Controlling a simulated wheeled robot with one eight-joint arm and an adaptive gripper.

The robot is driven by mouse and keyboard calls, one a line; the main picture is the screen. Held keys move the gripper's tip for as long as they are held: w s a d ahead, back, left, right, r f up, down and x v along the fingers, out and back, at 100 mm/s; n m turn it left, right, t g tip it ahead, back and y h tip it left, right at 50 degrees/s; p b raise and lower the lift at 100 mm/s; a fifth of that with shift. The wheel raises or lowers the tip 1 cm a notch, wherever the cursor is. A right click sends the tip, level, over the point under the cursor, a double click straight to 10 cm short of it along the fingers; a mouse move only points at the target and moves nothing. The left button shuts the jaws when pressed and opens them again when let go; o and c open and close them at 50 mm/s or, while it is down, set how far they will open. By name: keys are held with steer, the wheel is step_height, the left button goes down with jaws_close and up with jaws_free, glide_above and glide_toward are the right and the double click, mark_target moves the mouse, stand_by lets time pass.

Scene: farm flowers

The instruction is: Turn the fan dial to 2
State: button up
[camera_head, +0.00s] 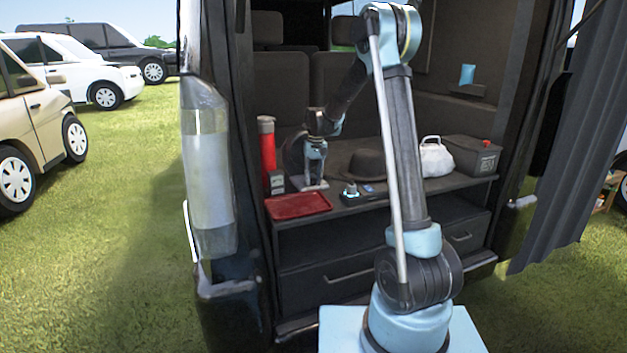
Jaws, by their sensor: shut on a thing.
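The fan (293,153) seems to be the dark round shape on the shelf in the back of the van, beside the red cylinder. Its pale flat base (322,185) shows in front of it, partly covered by my gripper. My gripper (314,176) points down over this base, its fingers closed at the front of the fan. The dial is hidden by the fingers, and its setting cannot be read.
A red tray (298,205) lies at the shelf's front left, below a red cylinder (267,150). A small blue-and-black device (350,194), a dark hat (367,164), a white bag (435,158) and a dark box (470,155) stand to the right.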

steer(key=m, duration=0.7)
steer(key=shift+m, duration=0.4)
steer(key=m, duration=0.3)
steer(key=shift+m+t, duration=0.3)
steer(key=shift+m, duration=2)
steer(key=o, duration=1.1)
